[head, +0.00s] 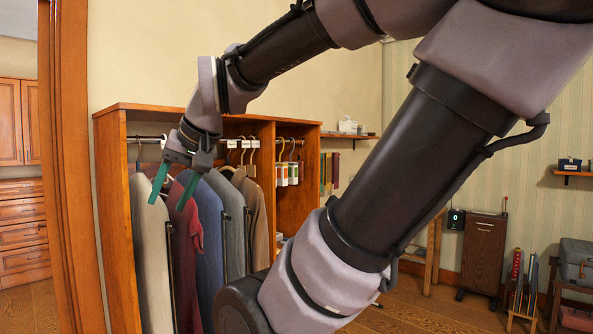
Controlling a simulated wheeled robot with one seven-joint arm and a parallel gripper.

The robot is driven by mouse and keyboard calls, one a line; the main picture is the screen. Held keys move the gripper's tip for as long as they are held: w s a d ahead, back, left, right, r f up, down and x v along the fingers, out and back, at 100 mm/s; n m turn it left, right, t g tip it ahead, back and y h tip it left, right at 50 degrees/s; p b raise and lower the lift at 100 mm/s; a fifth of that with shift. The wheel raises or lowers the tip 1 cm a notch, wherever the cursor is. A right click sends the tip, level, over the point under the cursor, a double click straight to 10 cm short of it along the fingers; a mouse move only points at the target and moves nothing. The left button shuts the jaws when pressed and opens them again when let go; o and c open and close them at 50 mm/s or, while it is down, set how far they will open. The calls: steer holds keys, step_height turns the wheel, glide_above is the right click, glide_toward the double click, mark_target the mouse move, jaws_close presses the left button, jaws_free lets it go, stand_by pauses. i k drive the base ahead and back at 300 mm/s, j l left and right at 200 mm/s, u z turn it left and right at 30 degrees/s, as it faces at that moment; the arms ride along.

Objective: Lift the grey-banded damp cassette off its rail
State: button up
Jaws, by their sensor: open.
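Small white cassettes with coloured bands (282,175) hang side by side from hangers on the rail in the right bay of the wooden wardrobe. They are too small to tell for sure which one has the grey band. My gripper (171,191) is open, with its two teal fingers pointing down. It appears in front of the pale and dark red garments in the left bay, to the left of the cassettes and apart from them. I see nothing between its fingers but clothing behind them.
Several garments (210,240) fill the wardrobe's left bay. An upright divider (263,170) separates it from the cassettes. A wooden post (70,170) stands at the left. A shelf with books (328,172) is right of the wardrobe. My arm covers much of the middle.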

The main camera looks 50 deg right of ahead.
mark_target(293, 166)
steer(key=l, duration=0.5)
steer(key=l+z, duration=0.15)
steer(key=l, duration=0.35)
steer(key=i+l, duration=0.15)
steer(key=l, duration=0.35)
steer(key=l+z, duration=0.1)
steer(key=l, duration=0.4)
steer(key=i+l+z, duration=0.1)
steer(key=l, duration=0.4)
steer(key=i+l, duration=0.15)
steer(key=l, duration=0.35)
steer(key=k+z, duration=0.05)
